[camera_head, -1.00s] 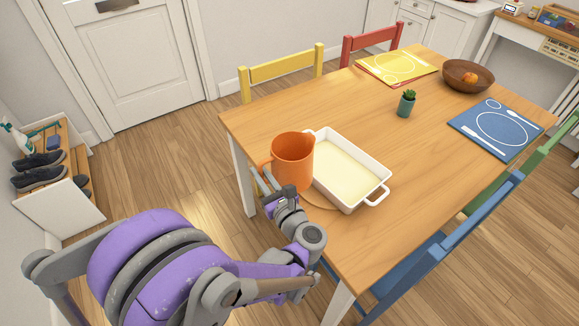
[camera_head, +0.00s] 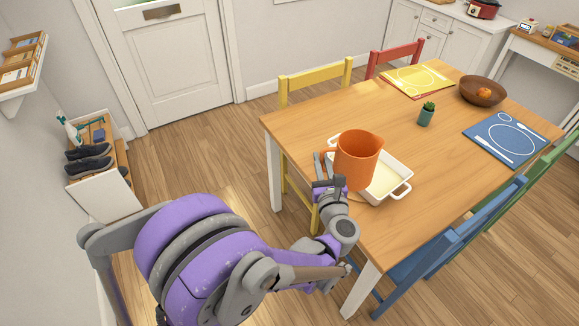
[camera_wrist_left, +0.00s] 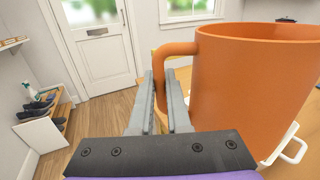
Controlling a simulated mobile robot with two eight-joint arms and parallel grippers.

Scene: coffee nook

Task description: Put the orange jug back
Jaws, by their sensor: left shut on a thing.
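The orange jug (camera_head: 357,160) is upright at the near left part of the table, in front of a white baking dish and overlapping it in the head view. My left gripper (camera_head: 327,165) is at the jug's handle side, shut on the handle. In the left wrist view the jug (camera_wrist_left: 250,85) fills the right side, and its handle runs down between the two grey fingers (camera_wrist_left: 160,95). The jug appears raised above the table. My right gripper is not in view.
The white dish (camera_head: 404,172) with pale contents stands on a round board on the wooden table (camera_head: 300,125). A small potted plant (camera_head: 426,113), a brown bowl (camera_head: 482,91), a yellow placemat (camera_head: 420,79) and a blue placemat (camera_head: 505,138) lie farther off. Chairs surround the table.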

